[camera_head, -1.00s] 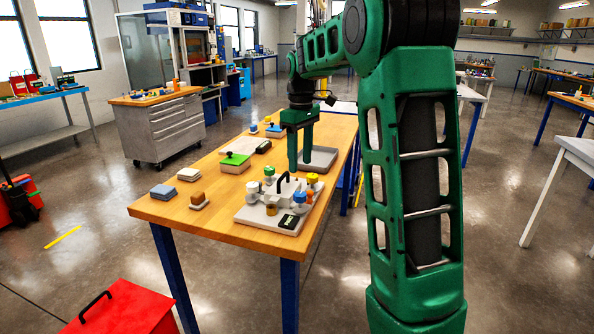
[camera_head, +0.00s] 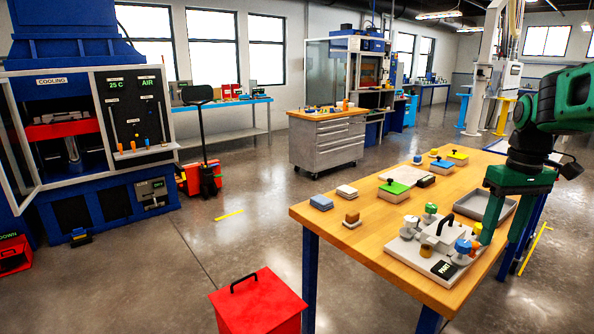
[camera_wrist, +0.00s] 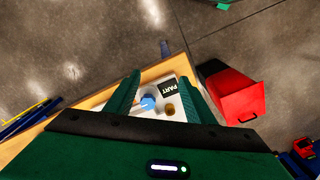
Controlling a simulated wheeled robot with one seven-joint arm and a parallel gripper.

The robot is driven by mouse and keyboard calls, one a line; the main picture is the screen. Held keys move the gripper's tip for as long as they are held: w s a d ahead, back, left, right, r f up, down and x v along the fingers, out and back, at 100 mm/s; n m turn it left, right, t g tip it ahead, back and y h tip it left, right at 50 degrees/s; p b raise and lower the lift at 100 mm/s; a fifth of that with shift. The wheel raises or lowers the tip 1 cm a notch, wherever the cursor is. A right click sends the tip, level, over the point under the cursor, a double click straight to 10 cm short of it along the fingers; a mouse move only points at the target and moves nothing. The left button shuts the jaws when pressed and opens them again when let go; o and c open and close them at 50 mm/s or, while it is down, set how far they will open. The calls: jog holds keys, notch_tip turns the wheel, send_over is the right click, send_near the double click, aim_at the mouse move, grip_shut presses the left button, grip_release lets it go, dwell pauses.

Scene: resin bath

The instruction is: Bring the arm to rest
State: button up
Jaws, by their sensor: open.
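My gripper (camera_head: 508,220) hangs from the green arm at the right of the head view, over the near right end of the wooden table (camera_head: 350,223). Its two long green fingers are apart and point down. In the wrist view my gripper (camera_wrist: 160,88) is open, with nothing held between the fingers. Below and beyond the fingers lies the white fixture plate (camera_head: 407,254) with a black handle, colored knobs and a black PART label (camera_head: 443,268). The blue knob (camera_wrist: 148,103) shows between the fingers in the wrist view.
A grey tray (camera_head: 472,203) lies behind the gripper. Green (camera_head: 393,188) and yellow-topped blocks stand farther along the table. A red box (camera_head: 258,303) stands on the floor before the table. A blue cooling machine (camera_head: 60,180) stands at left. Open floor lies between.

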jog(key=s+a+f+m, duration=0.2)
jog(key=s+f+m, duration=0.1)
jog(key=s, duration=0.9)
jog(key=s+a+f+m, duration=0.2)
jog(key=s+f+m, duration=0.2)
jog(key=s, duration=0.8)
notch_tip(320, 180, down, 2)
jog(key=shift+a+f, duration=0.15)
jog(key=shift+a, duration=0.05)
jog(key=shift+w+f, duration=0.25)
jog(key=shift+w, duration=0.3)
